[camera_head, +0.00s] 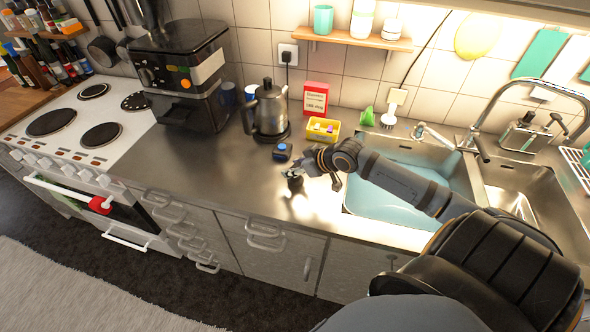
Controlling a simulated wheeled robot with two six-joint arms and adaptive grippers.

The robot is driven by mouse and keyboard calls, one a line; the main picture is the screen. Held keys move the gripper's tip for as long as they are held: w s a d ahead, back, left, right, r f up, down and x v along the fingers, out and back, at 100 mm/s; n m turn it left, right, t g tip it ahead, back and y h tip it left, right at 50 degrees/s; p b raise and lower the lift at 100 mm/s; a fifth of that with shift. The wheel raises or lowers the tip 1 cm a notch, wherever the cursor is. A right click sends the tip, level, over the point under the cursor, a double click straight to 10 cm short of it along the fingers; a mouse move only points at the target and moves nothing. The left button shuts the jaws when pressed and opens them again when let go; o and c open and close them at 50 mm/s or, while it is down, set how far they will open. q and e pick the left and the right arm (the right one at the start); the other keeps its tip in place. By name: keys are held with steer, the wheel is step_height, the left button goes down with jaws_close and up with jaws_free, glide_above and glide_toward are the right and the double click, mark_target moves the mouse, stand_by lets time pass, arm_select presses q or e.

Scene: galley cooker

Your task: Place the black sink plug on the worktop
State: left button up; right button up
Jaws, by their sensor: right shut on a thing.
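My right arm reaches in from the lower right across the sink. My right gripper (298,174) is over the steel worktop (225,165), left of the sink, near the front edge. It is shut on a small dark thing, which looks like the black sink plug (294,186), at the fingertips. The gripper partly hides it. I cannot tell whether the plug touches the worktop or hangs just above it. My left gripper is not in view.
A small dark blue object (282,152) stands just behind the gripper. A kettle (269,112), a yellow tub (322,131) and a red-white box (314,98) stand further back. The sink basin (385,205) with blue water is to the right. Worktop left of the gripper is clear.

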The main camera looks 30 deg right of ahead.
steer(key=shift+s, duration=0.1)
steer(key=shift+f, duration=0.1)
steer(key=o, duration=1.4)
steer(key=shift+c, duration=0.2)
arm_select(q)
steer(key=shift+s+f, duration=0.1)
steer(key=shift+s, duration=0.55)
